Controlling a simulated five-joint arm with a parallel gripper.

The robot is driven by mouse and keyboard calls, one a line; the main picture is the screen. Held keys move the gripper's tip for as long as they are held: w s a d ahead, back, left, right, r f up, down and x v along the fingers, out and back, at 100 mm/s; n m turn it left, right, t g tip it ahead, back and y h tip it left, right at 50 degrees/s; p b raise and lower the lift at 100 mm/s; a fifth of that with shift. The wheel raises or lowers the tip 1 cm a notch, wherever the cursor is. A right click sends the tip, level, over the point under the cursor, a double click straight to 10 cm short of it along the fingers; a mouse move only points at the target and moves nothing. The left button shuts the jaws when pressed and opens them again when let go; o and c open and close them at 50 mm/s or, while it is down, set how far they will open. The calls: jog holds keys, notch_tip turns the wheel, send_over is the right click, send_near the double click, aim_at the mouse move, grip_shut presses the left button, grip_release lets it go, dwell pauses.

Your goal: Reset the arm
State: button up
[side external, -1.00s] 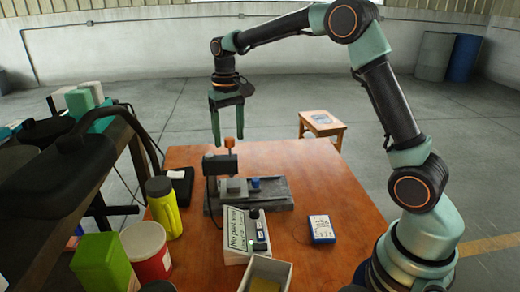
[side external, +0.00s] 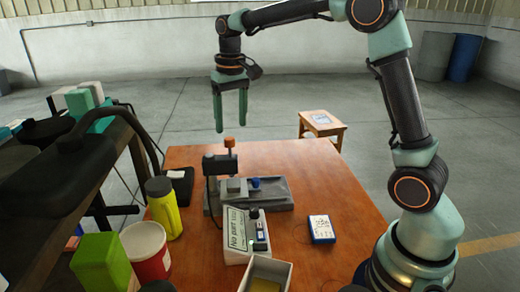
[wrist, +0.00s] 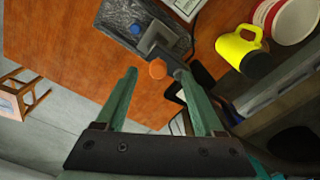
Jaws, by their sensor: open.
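My gripper (side external: 230,112) hangs pointing down above the far end of the orange-brown table (side external: 320,175). Its two green fingers are apart with nothing between them. It is above and clear of the grey machine (side external: 275,193), which has a dark upright and an orange knob (side external: 229,142) on top. In the wrist view my gripper (wrist: 166,105) has its fingers open, with the orange knob (wrist: 157,69) showing beyond their tips and the machine's grey bed (wrist: 165,18) past it.
A blue-edged white box (side external: 321,229), a labelled device (side external: 240,240) and an open tray (side external: 266,275) sit on the table. A yellow bottle (side external: 163,208) and a red-white tub (side external: 147,252) stand at left. A dark rack borders the left side. A stool (side external: 321,125) stands behind.

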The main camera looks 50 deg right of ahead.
jog(key=s+a+n+t, duration=0.1)
jog(key=s+a+t, duration=0.1)
jog(key=s, duration=0.7)
jog(key=s+a+r+n+t, duration=0.1)
jog(key=s+t, duration=0.2)
jog(key=s, duration=0.6)
jog(key=shift+a+n, duration=0.35)
jog(key=shift+n, duration=0.05)
